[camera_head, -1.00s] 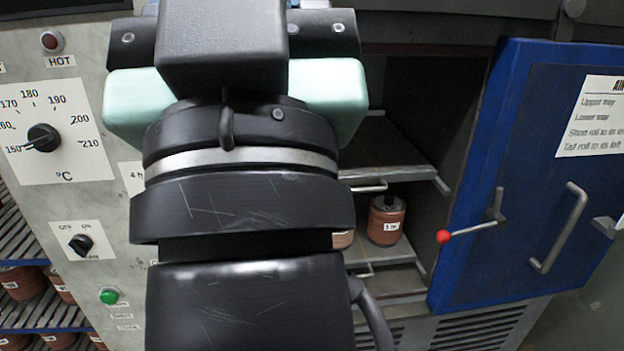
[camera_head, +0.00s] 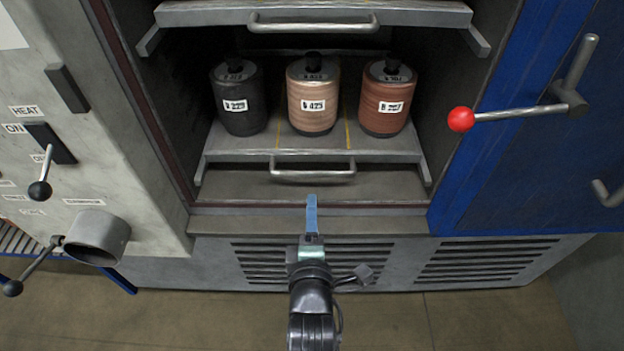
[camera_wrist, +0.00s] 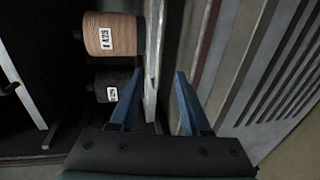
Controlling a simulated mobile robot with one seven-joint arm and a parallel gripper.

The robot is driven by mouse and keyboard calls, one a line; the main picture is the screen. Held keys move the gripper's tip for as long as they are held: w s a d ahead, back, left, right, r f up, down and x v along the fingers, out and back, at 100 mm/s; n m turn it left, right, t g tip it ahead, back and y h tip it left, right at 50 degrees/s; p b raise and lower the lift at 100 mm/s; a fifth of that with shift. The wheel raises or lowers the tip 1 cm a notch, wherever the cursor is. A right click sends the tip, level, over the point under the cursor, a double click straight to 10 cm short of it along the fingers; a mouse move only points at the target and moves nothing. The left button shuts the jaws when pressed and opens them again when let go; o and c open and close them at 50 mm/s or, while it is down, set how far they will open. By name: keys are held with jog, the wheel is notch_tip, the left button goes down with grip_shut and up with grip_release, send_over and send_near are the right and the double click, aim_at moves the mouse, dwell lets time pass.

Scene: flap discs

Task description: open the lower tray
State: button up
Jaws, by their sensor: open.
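The lower tray (camera_head: 240,142) is a grey shelf inside the open oven, bearing three rolls. Its metal handle (camera_head: 312,177) runs along its front. My gripper (camera_head: 312,198) has blue fingers and points toward the handle, its tip just below the handle in the head view. In the wrist view the gripper (camera_wrist: 158,74) is open, and the pale tray front (camera_wrist: 151,60) runs between its fingers. I cannot tell whether the handle is between them. No contact with the handle is clear.
Black (camera_head: 238,98), tan (camera_head: 313,97) and reddish-brown (camera_head: 384,99) rolls stand on the lower tray. The upper tray (camera_head: 200,14) is above. The blue door (camera_head: 540,150) stands open at right, its red-knobbed lever (camera_head: 461,119) projecting. A control panel with levers is at left.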

aim_at(312, 175)
jog(key=b+x, duration=0.2)
jog(key=x, duration=1.1)
jog(key=shift+d+r+b, duration=0.1)
jog(key=shift+b, duration=0.3)
jog(key=shift+c, duration=0.2)
grip_shut()
dwell(0.6)
